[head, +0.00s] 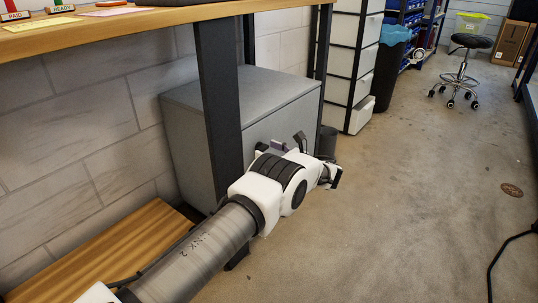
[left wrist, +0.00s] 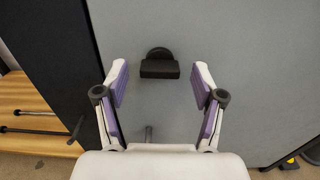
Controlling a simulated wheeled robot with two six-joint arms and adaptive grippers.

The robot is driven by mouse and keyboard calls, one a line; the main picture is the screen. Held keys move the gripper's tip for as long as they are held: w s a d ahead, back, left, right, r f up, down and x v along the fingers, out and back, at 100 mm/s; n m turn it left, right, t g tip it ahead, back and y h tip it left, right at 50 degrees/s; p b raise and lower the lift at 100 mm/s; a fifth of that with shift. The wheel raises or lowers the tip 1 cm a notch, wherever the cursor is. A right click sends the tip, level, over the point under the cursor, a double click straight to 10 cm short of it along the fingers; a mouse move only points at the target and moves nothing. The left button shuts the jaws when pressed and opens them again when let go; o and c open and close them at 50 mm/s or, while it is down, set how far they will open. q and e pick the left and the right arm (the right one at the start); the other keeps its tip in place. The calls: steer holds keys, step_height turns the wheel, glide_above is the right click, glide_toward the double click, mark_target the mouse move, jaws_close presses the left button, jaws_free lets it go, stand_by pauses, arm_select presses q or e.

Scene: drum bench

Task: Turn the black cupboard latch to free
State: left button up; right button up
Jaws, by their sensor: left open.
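The black cupboard latch (left wrist: 160,66) shows in the left wrist view as a round base with a thick bar lying level across it. It sits on the flat grey door of the cupboard (left wrist: 250,60). My left gripper (left wrist: 160,80) is open, with one purple-padded finger on each side of the latch and clear gaps to both. Nothing is between the pads except the latch beyond. In the head view my left gripper (head: 281,143) is at the front of the grey cupboard (head: 195,120), and the latch is hidden there. My right gripper is out of view.
A dark table leg (head: 218,100) stands close to the left of my gripper, under the wooden bench top (head: 130,18). A low wooden board (head: 120,255) lies by the wall. The concrete floor (head: 420,190) to the right is clear.

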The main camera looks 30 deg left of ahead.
arm_select(q)
steer(key=c, duration=1.1)
steer(key=shift+a, duration=0.1)
steer(key=shift+c, duration=0.2)
steer(key=shift+n, duration=0.4)
steer(key=n, duration=0.3)
steer(key=shift+n, duration=0.4)
steer(key=n, duration=0.4)
steer(key=shift+s+n+b, duration=0.1)
steer(key=shift+n+b, duration=0.2)
steer(key=shift+b, duration=0.05)
steer(key=n, duration=0.4)
steer(key=shift+n+b, duration=0.45)
steer(key=shift+n, duration=1.75)
